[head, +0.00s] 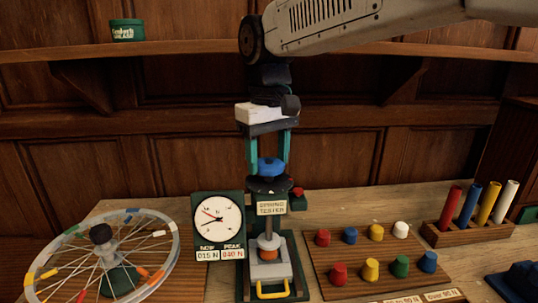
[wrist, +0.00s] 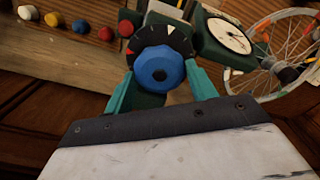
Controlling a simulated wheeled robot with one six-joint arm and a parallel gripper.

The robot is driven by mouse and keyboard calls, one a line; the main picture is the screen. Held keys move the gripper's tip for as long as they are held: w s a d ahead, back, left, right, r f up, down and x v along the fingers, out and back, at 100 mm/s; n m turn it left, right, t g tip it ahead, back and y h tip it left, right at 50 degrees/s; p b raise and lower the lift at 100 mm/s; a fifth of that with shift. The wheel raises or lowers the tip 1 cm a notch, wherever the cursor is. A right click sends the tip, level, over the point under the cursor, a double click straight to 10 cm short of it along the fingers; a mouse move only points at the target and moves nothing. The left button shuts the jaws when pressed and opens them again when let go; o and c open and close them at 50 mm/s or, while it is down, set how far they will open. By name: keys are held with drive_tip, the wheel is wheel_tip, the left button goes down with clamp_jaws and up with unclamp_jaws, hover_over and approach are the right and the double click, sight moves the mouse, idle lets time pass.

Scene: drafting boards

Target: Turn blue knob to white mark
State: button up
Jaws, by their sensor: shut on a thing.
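The blue knob (head: 271,168) sits on top of the spring tester, above a dark round dial (head: 268,185). My gripper (head: 265,172) points down, with one teal finger on each side of the knob, and is shut on it. In the wrist view the blue knob (wrist: 160,69) lies between the fingers of my gripper (wrist: 161,84). The black dial (wrist: 178,38) shows behind it, with a pale mark near its upper edge. Which way the knob points is too small to tell.
A force gauge (head: 217,217) with number readouts stands left of the tester. A spoked wheel (head: 170,251) lies farther left. A board (head: 345,290) with several coloured knobs and a rack (head: 455,235) of coloured tubes stand right. A shelf (head: 180,48) runs behind.

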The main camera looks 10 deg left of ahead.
drive_tip(key=n, duration=0.7)
drive_tip(key=shift+r, duration=0.1)
drive_tip(key=n, duration=0.7)
drive_tip(key=shift+n, duration=0.4)
drive_tip(key=n, duration=0.6)
drive_tip(key=shift+s, duration=0.1)
drive_tip(key=n, duration=0.5)
drive_tip(key=shift+n, duration=0.4)
drive_tip(key=o, duration=1)
